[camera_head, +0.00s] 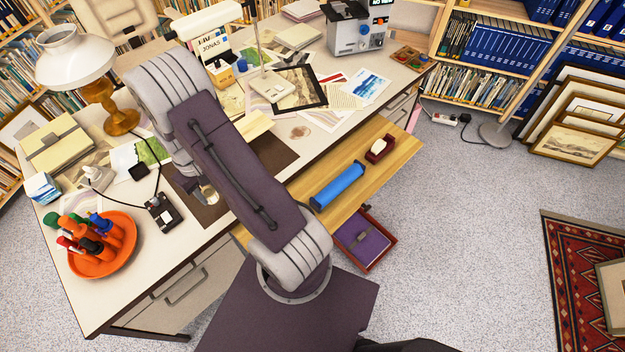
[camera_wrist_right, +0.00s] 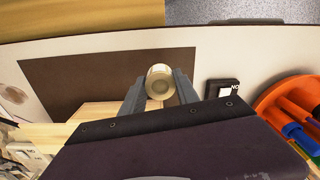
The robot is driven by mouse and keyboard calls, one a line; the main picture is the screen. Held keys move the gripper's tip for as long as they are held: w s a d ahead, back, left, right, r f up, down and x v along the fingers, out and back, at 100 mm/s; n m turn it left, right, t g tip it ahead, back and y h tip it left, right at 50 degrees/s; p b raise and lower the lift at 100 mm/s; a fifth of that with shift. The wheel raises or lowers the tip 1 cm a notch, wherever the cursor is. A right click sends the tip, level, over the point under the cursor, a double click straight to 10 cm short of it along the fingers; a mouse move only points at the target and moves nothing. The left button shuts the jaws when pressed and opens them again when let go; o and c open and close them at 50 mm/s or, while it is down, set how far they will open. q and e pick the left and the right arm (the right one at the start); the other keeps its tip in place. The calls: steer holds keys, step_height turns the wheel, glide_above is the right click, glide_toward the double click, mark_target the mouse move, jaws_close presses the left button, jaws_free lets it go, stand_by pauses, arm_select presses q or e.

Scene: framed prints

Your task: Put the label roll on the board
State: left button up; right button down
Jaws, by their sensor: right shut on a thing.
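The label roll (camera_wrist_right: 160,82), a small cream-gold cylinder, is gripped between the two fingers of my right gripper (camera_wrist_right: 159,95). In the head view the roll (camera_head: 210,195) shows partly beside my arm, over the dark brown desk mat (camera_head: 268,155); whether it touches the mat is unclear. My right gripper (camera_head: 198,190) is mostly hidden by my forearm there. The board (camera_head: 385,170) is a light wood leaf jutting from the desk's front, to the right of the gripper. The wrist view shows wood (camera_wrist_right: 75,18) at top left. My left gripper is out of view.
A blue cylinder (camera_head: 337,186) and a dark red tape dispenser (camera_head: 380,148) lie on the board, with bare wood around them. An orange bowl of markers (camera_head: 95,262) and a small black device (camera_head: 162,213) stand left of the gripper. An open drawer (camera_head: 366,243) sits below the board.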

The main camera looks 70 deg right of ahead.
steer(key=s+d+m+p, duration=0.2)
steer(key=s+d+p, duration=0.3)
steer(key=s+p, duration=0.5)
steer(key=s+d+m+p, duration=0.3)
steer(key=s+d+p, duration=0.2)
steer(key=s+p, duration=0.55)
steer(key=s+a+r+m+p, duration=0.1)
steer(key=s+a+m+p, duration=0.1)
steer(key=s+a+p, duration=0.6)
steer(key=s+p, duration=0.3)
steer(key=p, duration=0.2)
steer(key=shift+s+a, duration=0.2)
steer(key=shift+a, duration=0.15)
